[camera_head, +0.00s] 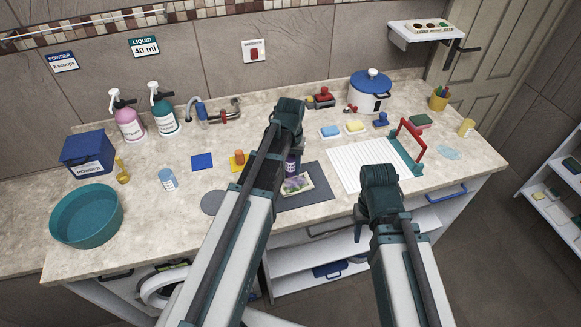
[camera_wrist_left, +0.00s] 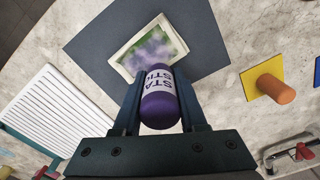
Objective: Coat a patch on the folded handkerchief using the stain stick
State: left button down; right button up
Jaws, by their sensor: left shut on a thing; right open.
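The folded handkerchief (camera_head: 298,185) is a small cream square with a green and purple picture. It lies on a dark grey mat (camera_head: 318,180) and also shows in the left wrist view (camera_wrist_left: 149,47). My left gripper (camera_head: 291,152) is shut on the purple stain stick (camera_head: 291,166) with a white label. In the left wrist view the stick (camera_wrist_left: 160,104) points toward the handkerchief, its far end overlapping the near edge. I cannot tell whether it touches the cloth. My right gripper (camera_head: 364,222) is open and empty at the counter's front edge, right of the mat.
A white ribbed board (camera_head: 362,166) with a red-handled teal end lies right of the mat. Left are a blue square (camera_head: 202,162), a yellow pad with an orange peg (camera_head: 239,160), a cup (camera_head: 168,180) and a teal basin (camera_head: 86,217). A white pot (camera_head: 370,94) stands behind.

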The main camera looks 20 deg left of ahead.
aim_at(291, 156)
pick_arm(q)
jog(key=shift+r+p, duration=1.55)
jog(key=shift+r, duration=0.4)
notch_tip(291, 156, up, 3)
jog(key=p, duration=0.3)
jog(key=shift+r, duration=0.1)
